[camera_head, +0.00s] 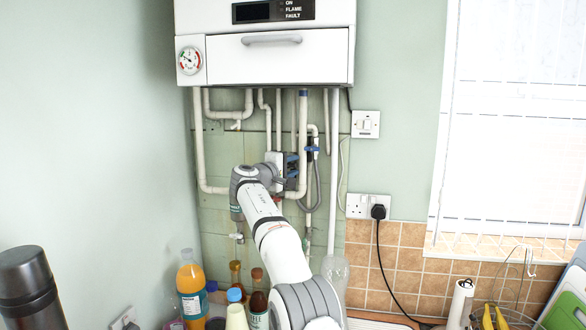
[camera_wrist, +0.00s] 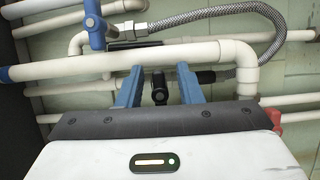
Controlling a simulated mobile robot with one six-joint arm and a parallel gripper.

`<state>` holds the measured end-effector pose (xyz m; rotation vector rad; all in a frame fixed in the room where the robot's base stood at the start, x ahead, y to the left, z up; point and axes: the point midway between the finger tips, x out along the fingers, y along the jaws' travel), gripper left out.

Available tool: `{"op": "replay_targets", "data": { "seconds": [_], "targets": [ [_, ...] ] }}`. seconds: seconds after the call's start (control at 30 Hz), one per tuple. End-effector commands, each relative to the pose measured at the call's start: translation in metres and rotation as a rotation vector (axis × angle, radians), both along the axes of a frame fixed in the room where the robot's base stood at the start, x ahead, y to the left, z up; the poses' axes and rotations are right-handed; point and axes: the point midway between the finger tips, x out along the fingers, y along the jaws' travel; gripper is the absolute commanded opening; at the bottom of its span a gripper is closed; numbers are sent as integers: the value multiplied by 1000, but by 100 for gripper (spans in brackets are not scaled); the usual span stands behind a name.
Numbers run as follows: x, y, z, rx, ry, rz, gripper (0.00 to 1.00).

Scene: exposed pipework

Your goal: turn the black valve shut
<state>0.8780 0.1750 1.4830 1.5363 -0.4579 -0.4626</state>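In the wrist view, the two blue fingers of my gripper (camera_wrist: 159,72) stand apart, below a white horizontal pipe. A black part (camera_wrist: 160,92), which looks like the black valve's handle or stem, shows between them with a gap on each side. I cannot tell how it is turned. In the head view, my gripper (camera_head: 291,170) is up against the pipework under the boiler, and my wrist hides most of what is in front of it.
A blue valve handle (camera_wrist: 95,25) and a braided hose (camera_wrist: 215,18) are close by in the wrist view. White pipes (camera_head: 303,120) run down below the boiler (camera_head: 280,65). Bottles (camera_head: 191,285) stand below at the left. A black plug (camera_head: 378,211) sits in the wall socket.

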Motion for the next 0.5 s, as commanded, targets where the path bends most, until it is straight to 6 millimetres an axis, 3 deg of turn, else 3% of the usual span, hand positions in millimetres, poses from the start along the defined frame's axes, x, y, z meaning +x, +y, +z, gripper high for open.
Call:
{"op": "replay_targets", "data": {
  "seconds": [0.5],
  "targets": [
    [-55,37,-3,2,-1,1,33]
  ]
}}
